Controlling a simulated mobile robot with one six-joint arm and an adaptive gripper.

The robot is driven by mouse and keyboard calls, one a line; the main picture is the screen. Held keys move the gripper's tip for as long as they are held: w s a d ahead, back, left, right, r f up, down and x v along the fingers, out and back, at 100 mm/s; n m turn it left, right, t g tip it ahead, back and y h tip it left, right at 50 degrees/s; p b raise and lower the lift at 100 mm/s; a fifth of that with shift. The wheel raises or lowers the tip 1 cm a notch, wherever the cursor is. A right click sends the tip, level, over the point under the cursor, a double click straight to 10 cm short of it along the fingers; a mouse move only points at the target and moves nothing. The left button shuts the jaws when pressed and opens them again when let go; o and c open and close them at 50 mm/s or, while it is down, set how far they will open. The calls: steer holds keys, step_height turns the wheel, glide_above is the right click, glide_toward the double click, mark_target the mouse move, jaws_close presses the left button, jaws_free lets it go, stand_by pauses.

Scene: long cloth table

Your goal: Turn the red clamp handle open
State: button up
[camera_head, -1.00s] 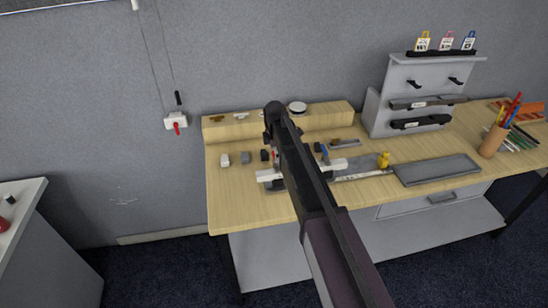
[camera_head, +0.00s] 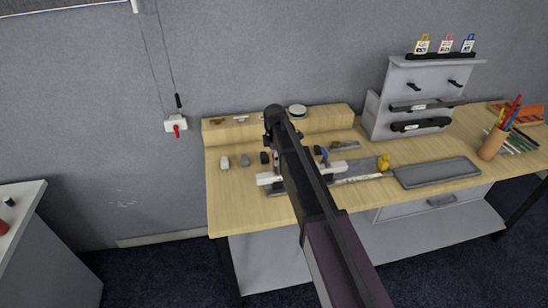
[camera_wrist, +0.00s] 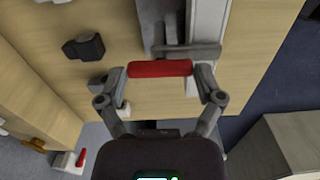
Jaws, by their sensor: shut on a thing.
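The red clamp handle (camera_wrist: 160,68) is a short red bar lying crosswise in the upper middle of the wrist view. My gripper (camera_wrist: 160,74) has one finger at each end of the bar and is shut on it. Grey metal parts of the clamp (camera_wrist: 187,50) show just beyond the handle. In the head view my arm covers most of the clamp and my fingers, and white parts (camera_head: 338,168) stick out on both sides of the arm above the wooden table (camera_head: 232,205).
Small grey and black blocks (camera_head: 245,160) stand left of my arm. A grey tray (camera_head: 438,172), a yellow object (camera_head: 384,162) and a pencil cup (camera_head: 492,143) are to the right. A wall box with a red lever (camera_head: 176,127) hangs at the left.

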steer(key=m, duration=0.4)
steer(key=shift+m, duration=0.4)
steer(key=m, duration=0.4)
steer(key=shift+s+m, duration=0.1)
steer(key=shift+m, duration=0.2)
steer(key=m, duration=0.4)
steer(key=shift+m, duration=2.1)
steer(key=o, duration=0.9)
steer(key=shift+c, duration=0.2)
steer(key=shift+n, duration=0.4)
